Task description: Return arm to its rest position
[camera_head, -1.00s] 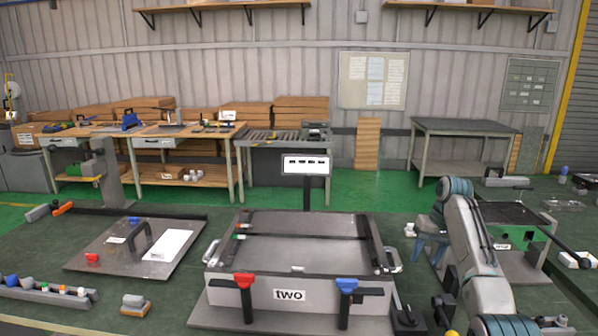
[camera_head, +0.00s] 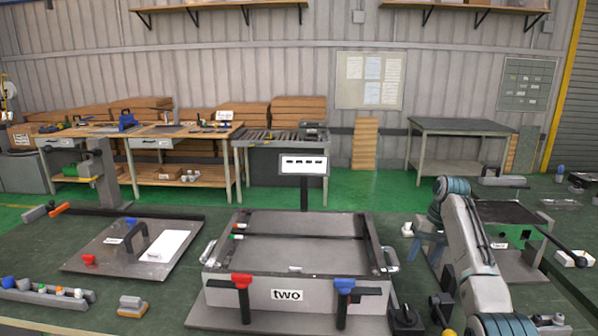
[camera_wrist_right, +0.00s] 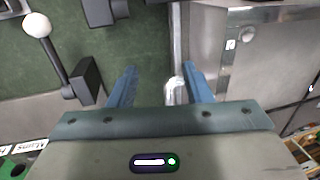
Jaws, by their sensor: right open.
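My right arm (camera_head: 470,250) comes in from the lower right in the head view. Its wrist is bent over and the right gripper (camera_head: 427,247) points down just right of the box labelled "two" (camera_head: 230,291). In the right wrist view the blue fingers of the right gripper (camera_wrist_right: 160,88) are apart. A silver bar handle (camera_wrist_right: 174,90) on the box's side shows between them, nearer the right finger. Whether it touches a finger cannot be told. No object is held. My left arm and gripper are not in view.
A black lever (camera_head: 565,242) on a green-fronted unit stands right of the arm. A small black block (camera_head: 405,318) stands at the box's front right. A flat plate with a handle (camera_head: 110,258) lies at the left.

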